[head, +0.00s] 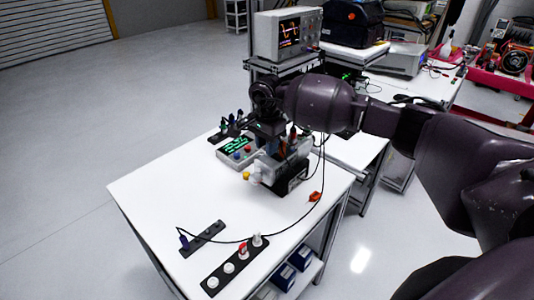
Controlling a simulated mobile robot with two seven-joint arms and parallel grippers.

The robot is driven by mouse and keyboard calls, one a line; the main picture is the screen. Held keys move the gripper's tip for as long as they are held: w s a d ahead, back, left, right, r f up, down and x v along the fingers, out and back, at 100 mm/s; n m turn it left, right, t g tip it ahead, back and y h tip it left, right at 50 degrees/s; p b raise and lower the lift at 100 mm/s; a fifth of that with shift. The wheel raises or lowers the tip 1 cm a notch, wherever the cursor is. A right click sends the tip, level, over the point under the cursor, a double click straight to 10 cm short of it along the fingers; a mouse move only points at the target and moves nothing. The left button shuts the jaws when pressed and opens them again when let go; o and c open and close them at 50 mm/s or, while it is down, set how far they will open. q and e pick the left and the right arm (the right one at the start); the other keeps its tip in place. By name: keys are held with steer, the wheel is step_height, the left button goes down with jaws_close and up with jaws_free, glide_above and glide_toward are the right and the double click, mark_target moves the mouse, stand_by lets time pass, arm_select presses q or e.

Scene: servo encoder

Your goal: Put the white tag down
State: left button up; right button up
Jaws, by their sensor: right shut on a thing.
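My right arm comes in from the right, and its dark gripper (268,122) points down over the bench equipment. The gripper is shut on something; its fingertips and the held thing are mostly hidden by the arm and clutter. A small pale thing (261,171) shows low in front of the grey and black servo unit (288,172); I cannot tell whether it touches the gripper. A black strip (220,274) at the table's front holds two pale round pieces, a red and white piece (243,250) and an upright white piece (258,240). My left gripper is not in view.
The white table (150,190) is clear on its left side. A second black strip (203,239), a thin dark cable and an orange piece (315,197) lie on the table. An oscilloscope (287,34) stands beyond.

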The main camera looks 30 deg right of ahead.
mark_target(267, 162)
step_height(267, 162, down, 3)
steer(key=shift+f, duration=0.15)
steer(key=shift+f, duration=0.15)
steer(key=o, duration=0.9)
steer(key=shift+r, duration=0.35)
step_height(267, 162, up, 12)
steer(key=shift+f+b, duration=0.2)
steer(key=shift+b, duration=0.55)
